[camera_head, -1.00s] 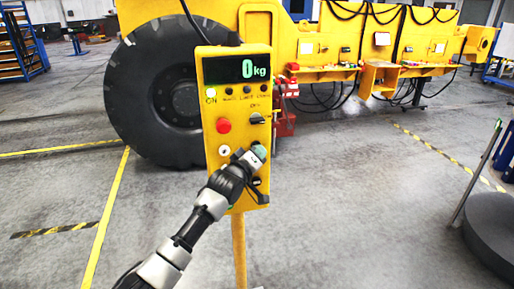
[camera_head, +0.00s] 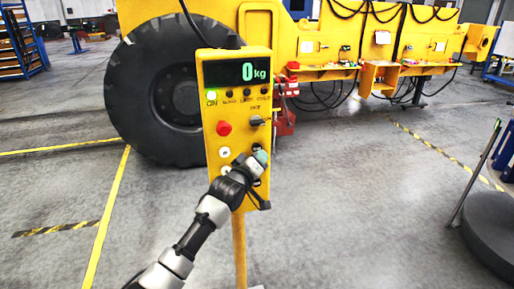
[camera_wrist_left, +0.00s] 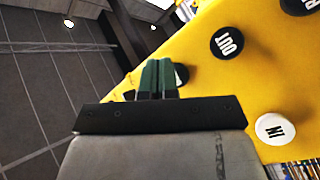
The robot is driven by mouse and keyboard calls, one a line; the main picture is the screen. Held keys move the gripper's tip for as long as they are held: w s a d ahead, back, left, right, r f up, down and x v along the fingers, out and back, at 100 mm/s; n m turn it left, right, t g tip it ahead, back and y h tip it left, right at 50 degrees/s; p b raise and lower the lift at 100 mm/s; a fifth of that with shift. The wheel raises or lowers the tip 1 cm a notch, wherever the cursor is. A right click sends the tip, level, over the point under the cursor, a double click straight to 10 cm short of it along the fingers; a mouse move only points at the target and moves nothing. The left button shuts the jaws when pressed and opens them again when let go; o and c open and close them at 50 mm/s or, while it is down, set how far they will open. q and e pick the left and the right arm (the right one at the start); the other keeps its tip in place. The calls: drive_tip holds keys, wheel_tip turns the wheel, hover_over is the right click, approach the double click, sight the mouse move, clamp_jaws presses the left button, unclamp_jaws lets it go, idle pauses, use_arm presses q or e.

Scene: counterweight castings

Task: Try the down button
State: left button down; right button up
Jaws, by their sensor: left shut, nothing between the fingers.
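The yellow control box (camera_head: 238,108) stands upright on a post in the head view, its display reading 0 kg. My left gripper (camera_head: 261,157) is shut and empty at the lower right of its face. In the left wrist view, its green fingers (camera_wrist_left: 158,79) point at the yellow panel. A partly hidden button (camera_wrist_left: 182,73) shows just beside the fingertips; its label is hidden, and I cannot tell whether they touch. A black OUT button (camera_wrist_left: 227,42) and a white IN button (camera_wrist_left: 275,129) are clear of the fingers. I cannot read which button is down.
A red button (camera_head: 224,128) and a rotary switch (camera_head: 257,121) sit higher on the box. A large black tyre (camera_head: 165,90) and yellow machinery (camera_head: 375,45) stand behind. A dark round disc (camera_head: 493,225) lies at the right. The floor around the post is clear.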

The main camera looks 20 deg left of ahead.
use_arm(q)
drive_tip(key=s+d+p, duration=0.1)
drive_tip(key=s+p, duration=0.1)
drive_tip(key=s+d+p, duration=0.1)
drive_tip(key=s, duration=0.1)
drive_tip(key=shift+d+p, duration=0.4)
idle(2.7)
